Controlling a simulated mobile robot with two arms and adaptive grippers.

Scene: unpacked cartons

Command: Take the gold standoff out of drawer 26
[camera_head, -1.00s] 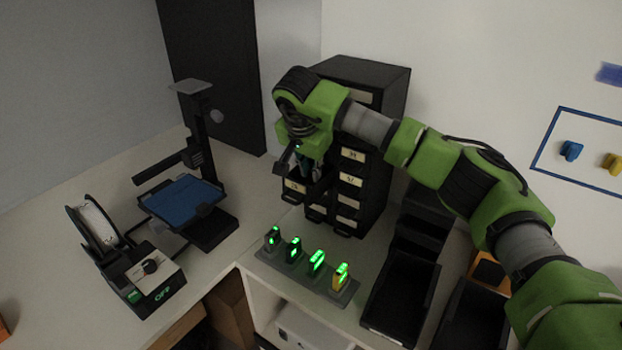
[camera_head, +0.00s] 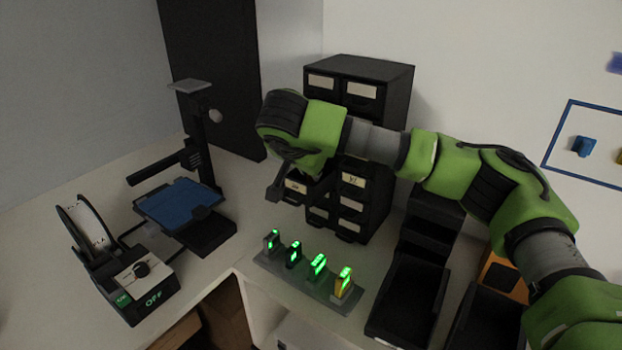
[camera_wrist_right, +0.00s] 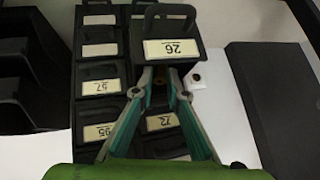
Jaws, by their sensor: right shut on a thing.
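Drawer 26 (camera_wrist_right: 172,48) is pulled out of the black cabinet, and its label reads upside down in the right wrist view. In the head view its front (camera_head: 296,186) shows below my right wrist. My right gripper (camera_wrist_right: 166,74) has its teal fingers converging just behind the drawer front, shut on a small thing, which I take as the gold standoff. The standoff is mostly hidden by the fingertips and the drawer front. My left gripper is not in view.
The black cabinet (camera_head: 372,78) has other labelled drawers beside and below. A stand with several green-lit items (camera_head: 308,280) sits in front, with black bins (camera_head: 405,300) to its right. A blue-bed printer (camera_head: 180,203) and a spool device (camera_head: 140,285) stand left.

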